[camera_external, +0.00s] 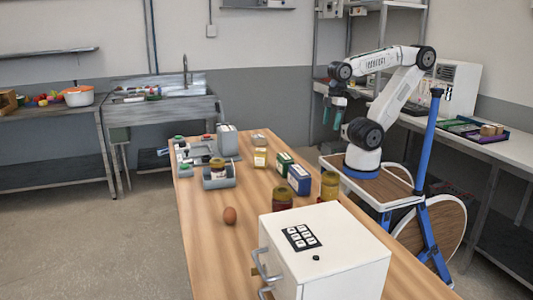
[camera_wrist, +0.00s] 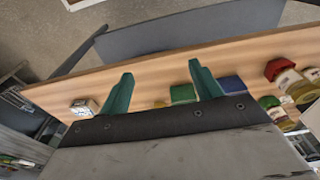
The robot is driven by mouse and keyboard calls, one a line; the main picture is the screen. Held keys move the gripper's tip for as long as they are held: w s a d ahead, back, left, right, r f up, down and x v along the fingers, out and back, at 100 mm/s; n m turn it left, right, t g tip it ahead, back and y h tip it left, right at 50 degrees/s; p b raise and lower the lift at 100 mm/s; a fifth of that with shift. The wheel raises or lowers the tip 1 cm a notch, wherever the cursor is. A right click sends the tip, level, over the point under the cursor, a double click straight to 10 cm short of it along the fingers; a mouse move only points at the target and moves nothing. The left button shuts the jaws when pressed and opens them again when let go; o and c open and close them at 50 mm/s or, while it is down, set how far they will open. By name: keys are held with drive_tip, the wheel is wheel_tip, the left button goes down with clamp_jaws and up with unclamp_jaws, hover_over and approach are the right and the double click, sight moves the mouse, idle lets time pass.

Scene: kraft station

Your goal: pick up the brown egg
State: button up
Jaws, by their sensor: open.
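The brown egg (camera_external: 230,215) stands on the wooden table (camera_external: 207,260) in the external view, left of the white box with handles. It is not seen in the wrist view. My gripper (camera_external: 332,110) is raised above the far right side of the table, well away from the egg. Its two green fingers are apart and empty, and they also show in the wrist view (camera_wrist: 160,88) with the table beyond them.
The white box (camera_external: 330,258) fills the near end of the table. Jars (camera_external: 329,186), a green box (camera_external: 284,163) and a blue box (camera_external: 299,179) stand between my arm and the egg. A grey holder (camera_external: 219,180) sits behind the egg. Table around the egg is clear.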

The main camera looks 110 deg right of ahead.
drive_tip(key=w+a+r+m+t+y, duration=0.1)
drive_tip(key=w+a+m+y, duration=0.95)
drive_tip(key=w+a, duration=1.15)
drive_tip(key=w+a+f+m+t+y, duration=0.15)
drive_tip(key=w+f+m+t, duration=0.25)
drive_tip(key=w+m, duration=0.7)
drive_tip(key=m+t+h, duration=0.3)
drive_tip(key=m, duration=0.3)
approach(230, 213)
drive_tip(key=shift+w+f+n, duration=0.15)
drive_tip(key=shift+w+f, duration=0.05)
drive_tip(key=shift+f, duration=0.35)
drive_tip(key=shift+w+f+n, duration=0.1)
drive_tip(key=shift+w+f, duration=0.15)
drive_tip(key=shift+f, duration=0.3)
drive_tip(key=shift+w+a+f, duration=0.15)
drive_tip(key=shift+w+f, duration=0.1)
drive_tip(key=shift+w, duration=0.05)
drive_tip(key=x, duration=0.7)
drive_tip(key=shift+w+r, duration=0.15)
drive_tip(key=shift+w, duration=0.05)
